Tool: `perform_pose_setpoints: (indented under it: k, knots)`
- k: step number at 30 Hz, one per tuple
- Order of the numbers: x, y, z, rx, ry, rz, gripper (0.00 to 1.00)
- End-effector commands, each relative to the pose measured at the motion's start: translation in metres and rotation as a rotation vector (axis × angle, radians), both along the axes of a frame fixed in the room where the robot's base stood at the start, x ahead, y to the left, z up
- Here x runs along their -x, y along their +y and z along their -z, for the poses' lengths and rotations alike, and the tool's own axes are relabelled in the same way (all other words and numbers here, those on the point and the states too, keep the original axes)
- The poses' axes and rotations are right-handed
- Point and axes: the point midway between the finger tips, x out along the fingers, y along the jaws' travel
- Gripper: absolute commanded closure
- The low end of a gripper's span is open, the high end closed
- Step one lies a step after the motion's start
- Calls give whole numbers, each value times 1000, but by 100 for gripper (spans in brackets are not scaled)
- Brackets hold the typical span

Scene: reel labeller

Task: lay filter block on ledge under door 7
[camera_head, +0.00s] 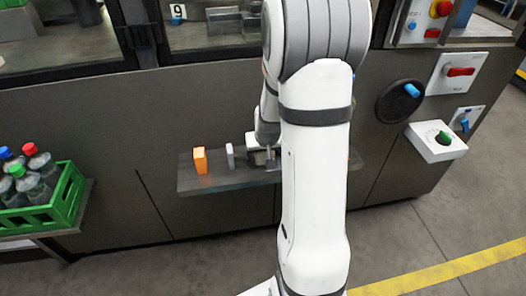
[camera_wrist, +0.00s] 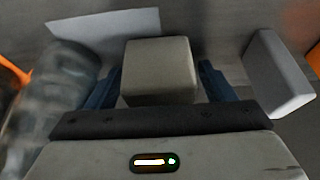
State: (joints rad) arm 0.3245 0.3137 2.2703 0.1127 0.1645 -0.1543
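My gripper (camera_wrist: 160,85) has a beige-grey block (camera_wrist: 158,72), which looks like the filter block, between its dark blue fingers. The fingers lie against both its sides. In the head view my gripper (camera_head: 270,158) is low at a narrow grey ledge (camera_head: 225,182) on the machine front, partly hidden by my arm. Whether the block touches the ledge cannot be told.
A grey block (camera_head: 230,156) and an orange block (camera_head: 200,160) stand on the ledge left of my gripper. The wrist view shows a blurred clear cylinder (camera_wrist: 50,95) at left. A green crate (camera_head: 65,198) of bottles is at far left; a control box (camera_head: 436,142) at right.

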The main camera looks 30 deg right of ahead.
Motion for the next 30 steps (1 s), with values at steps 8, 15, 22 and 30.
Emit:
perform_pose_setpoints:
  k: [8, 15, 22, 30]
  knots:
    - [0, 0, -3, 0, 0, 1, 24]
    - [12, 3, -37, 3, -4, -1, 24]
    - [30, 8, -82, 2, -4, 1, 24]
    - [43, 11, -111, 1, -2, 1, 24]
